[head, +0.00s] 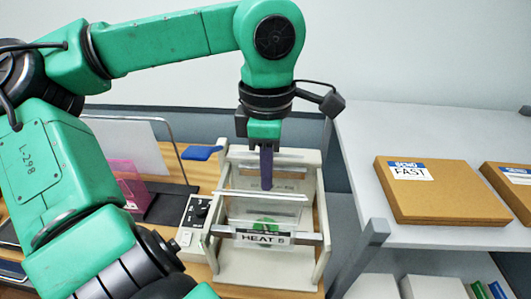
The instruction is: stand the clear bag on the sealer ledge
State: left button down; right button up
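The sealer (320,210) is a pale beige frame with crossbars and a "HEAT" label (262,238), standing on the wooden table. What looks like the clear bag (285,205) is inside the frame, upright or nearly so, with a green round patch showing low behind the front bar. Its outline is faint, and its bottom edge and contact with the ledge are hidden. My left gripper (266,186) points down from above into the frame, its dark purple finger seen edge-on in front of or at the bag's upper part. I cannot tell whether it grips the bag. My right gripper is out of view.
A control box (195,215) with a knob adjoins the sealer's left side, and a blue paddle (202,153) sticks out above it. A pink clear holder (128,182) stands further left. A grey shelf (365,140) with brown boxes (440,190) is close on the right.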

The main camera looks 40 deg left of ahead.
pick_arm(q)
jog(key=w+a+p, duration=0.4)
jog(key=w+a, duration=0.4)
jog(key=w, duration=0.3)
notch_tip(320, 180, down, 20)
jog(key=b, duration=1.5)
jog(key=shift+s+r, duration=0.15)
jog(key=shift+s, duration=0.15)
jog(key=shift+f+b, duration=0.5)
jog(key=shift+b, duration=0.15)
jog(key=c, duration=1)
grip_release()
notch_tip(320, 180, up, 12)
jog(key=p, duration=0.9)
